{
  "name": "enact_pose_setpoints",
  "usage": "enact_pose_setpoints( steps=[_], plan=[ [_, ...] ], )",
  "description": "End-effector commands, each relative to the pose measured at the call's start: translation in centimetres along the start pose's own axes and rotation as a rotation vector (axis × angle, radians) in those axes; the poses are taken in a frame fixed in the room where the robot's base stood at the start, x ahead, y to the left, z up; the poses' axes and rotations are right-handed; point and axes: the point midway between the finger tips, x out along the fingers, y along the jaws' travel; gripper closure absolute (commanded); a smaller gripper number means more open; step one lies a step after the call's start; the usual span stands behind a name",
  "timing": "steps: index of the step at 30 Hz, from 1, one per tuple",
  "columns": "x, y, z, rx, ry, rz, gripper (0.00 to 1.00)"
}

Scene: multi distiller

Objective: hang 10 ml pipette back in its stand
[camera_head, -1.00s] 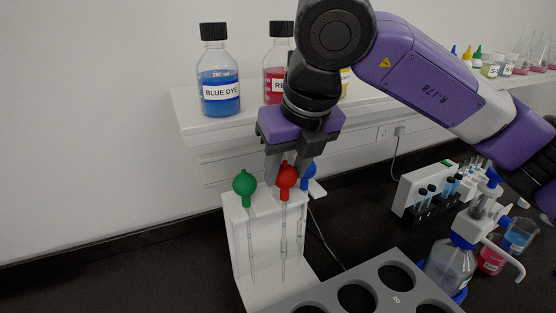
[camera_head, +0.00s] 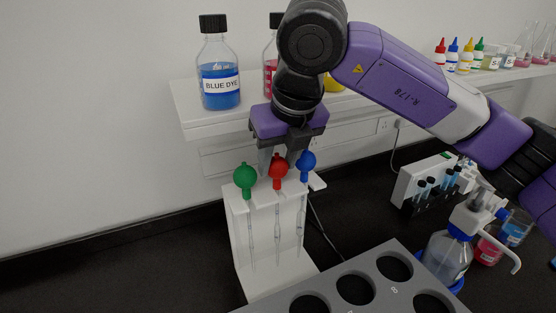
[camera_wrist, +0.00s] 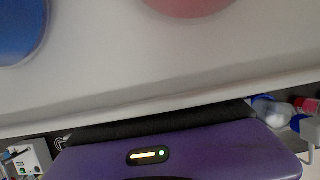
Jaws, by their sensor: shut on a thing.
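A white pipette stand (camera_head: 240,235) stands on the dark bench. Pipettes with a green bulb (camera_head: 245,178), a red bulb (camera_head: 278,170) and a blue bulb (camera_head: 306,163) are at its top, their glass stems pointing down. Volume marks are too small to read. My gripper (camera_head: 279,160) comes down from above and is shut on the red-bulb pipette, which is upright in the middle position, between green and blue. The red bulb partly hides the fingertips. Whether the pipette's weight rests on the stand cannot be told. The wrist view shows no fingertips.
A shelf (camera_head: 190,118) behind carries a blue dye bottle (camera_head: 220,85) and others, close to my gripper. A grey rack with round holes (camera_head: 325,300) lies in front. A wash bottle (camera_head: 448,255) and tube rack (camera_head: 437,200) stand right.

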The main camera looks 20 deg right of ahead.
Motion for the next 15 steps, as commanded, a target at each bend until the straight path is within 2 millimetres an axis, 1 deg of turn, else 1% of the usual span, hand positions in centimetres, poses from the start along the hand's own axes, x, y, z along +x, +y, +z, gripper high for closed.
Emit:
enact_pose_setpoints(
  steps=[5, 6, 7, 15],
  plan=[
    [0.45, -0.02, -0.18, 0.001, 0.000, 0.000, 0.74],
    [0.30, -0.02, -0.12, 0.001, 0.000, 0.000, 0.53],
    [0.29, -0.02, -0.12, 0.001, 0.000, 0.000, 0.52],
    [0.25, 0.00, -0.11, 0.000, 0.000, 0.000, 0.52]
  ],
)
